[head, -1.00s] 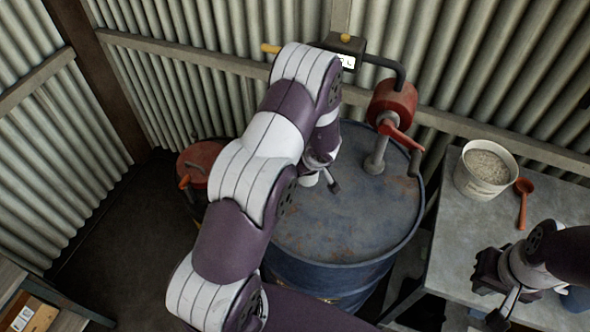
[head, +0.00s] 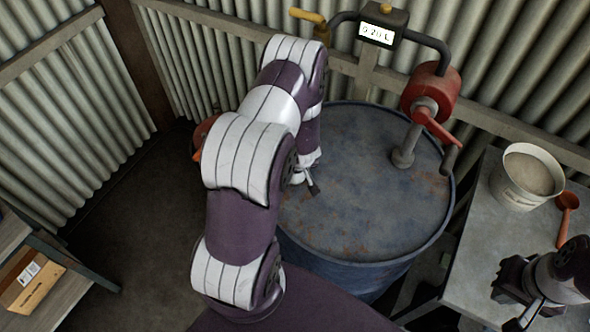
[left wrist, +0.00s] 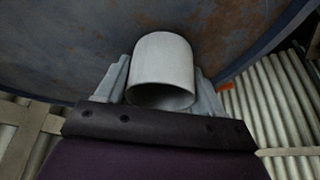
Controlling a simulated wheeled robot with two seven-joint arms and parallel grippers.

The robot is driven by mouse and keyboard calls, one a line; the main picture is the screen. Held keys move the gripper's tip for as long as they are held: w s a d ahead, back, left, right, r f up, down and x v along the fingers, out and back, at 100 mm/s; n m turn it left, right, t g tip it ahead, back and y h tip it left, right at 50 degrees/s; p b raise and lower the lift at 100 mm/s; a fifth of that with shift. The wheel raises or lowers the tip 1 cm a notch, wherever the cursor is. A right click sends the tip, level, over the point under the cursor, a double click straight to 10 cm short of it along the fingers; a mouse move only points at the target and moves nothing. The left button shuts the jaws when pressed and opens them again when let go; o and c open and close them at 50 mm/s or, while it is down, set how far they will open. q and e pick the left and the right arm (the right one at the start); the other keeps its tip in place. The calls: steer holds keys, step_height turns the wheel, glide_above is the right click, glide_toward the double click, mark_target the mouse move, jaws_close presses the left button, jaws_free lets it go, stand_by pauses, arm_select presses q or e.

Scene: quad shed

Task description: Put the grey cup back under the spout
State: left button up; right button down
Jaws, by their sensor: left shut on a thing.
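The grey cup (left wrist: 163,62) sits between the two light grey fingers of my left gripper (left wrist: 165,82) in the left wrist view. The gripper is shut on it. An open, dark end of the cup faces the wrist. In the head view my left arm hides the cup, and only a small part of the gripper shows above the left side of the blue drum. A pipe with a yellow-handled end (head: 308,17), which may be the spout, runs left from the meter. My right gripper (head: 522,305) is at the lower right; its fingers are unclear.
The blue drum (head: 370,190) carries a red crank pump (head: 430,93) with a handle. The meter (head: 377,34) seems to read 0.20 L. A white bucket (head: 527,180) and orange scoop (head: 566,215) are on the right table (head: 480,225). A cardboard box (head: 30,280) lies lower left.

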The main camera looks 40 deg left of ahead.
arm_select(q)
steer(key=shift+s+f, duration=0.1)
steer(key=shift+f, duration=0.45)
steer(key=o, duration=0.7)
steer(key=shift+w+f, duration=0.1)
steer(key=shift+w, duration=0.1)
steer(key=o, duration=0.4)
steer(key=shift+o, duration=0.2)
steer(key=shift+s, duration=0.1)
